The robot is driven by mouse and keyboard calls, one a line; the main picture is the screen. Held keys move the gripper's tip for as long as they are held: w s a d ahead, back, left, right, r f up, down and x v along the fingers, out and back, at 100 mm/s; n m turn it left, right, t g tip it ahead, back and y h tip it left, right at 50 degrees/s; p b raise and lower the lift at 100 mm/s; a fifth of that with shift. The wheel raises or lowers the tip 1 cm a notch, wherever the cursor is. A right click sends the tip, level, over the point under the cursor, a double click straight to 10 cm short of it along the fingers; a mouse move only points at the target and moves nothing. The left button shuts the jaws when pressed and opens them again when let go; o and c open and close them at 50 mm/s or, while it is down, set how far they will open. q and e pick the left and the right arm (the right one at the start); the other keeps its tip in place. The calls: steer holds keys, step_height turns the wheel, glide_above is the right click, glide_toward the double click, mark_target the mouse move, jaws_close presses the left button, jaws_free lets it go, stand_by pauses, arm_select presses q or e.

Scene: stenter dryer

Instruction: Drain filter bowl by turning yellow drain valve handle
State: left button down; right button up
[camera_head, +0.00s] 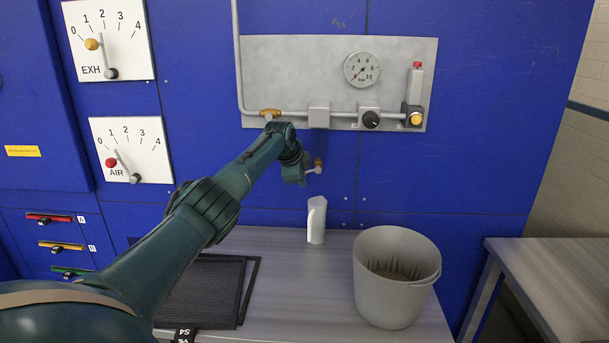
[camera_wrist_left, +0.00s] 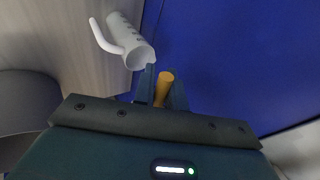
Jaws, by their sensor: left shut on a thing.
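The filter bowl (camera_head: 319,143) hangs below a grey block on the air line and looks dark blue against the blue wall. A small brass-coloured drain valve (camera_head: 318,163) shows at its lower end. My left gripper (camera_head: 305,172) is beside this lower end, and its fingers are hard to make out there. In the left wrist view my left gripper (camera_wrist_left: 160,92) is shut on the yellow handle (camera_wrist_left: 165,88), which sits between the fingers. A white jug (camera_head: 316,220) stands on the bench below; it also shows in the wrist view (camera_wrist_left: 128,42). My right gripper is not in view.
A grey bucket (camera_head: 373,290) stands on the bench (camera_head: 285,243) at right, and dark mesh frames (camera_head: 203,288) lie at left. A gauge (camera_head: 362,69), a black knob (camera_head: 370,119) and a yellow-knobbed valve (camera_head: 416,118) sit on the panel. EXH and AIR lever plates are at upper left.

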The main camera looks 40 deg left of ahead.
arm_select(q)
steer(key=shift+r+g+y, duration=0.15)
steer(key=shift+g+y, duration=0.15)
steer(key=shift+y, duration=0.1)
steer(key=shift+a+m, duration=0.1)
steer(key=shift+m, duration=0.2)
steer(key=c, duration=1.4)
jaws_free()
steer(key=shift+r, duration=0.1)
steer(key=shift+c, duration=0.2)
steer(key=shift+r, duration=0.1)
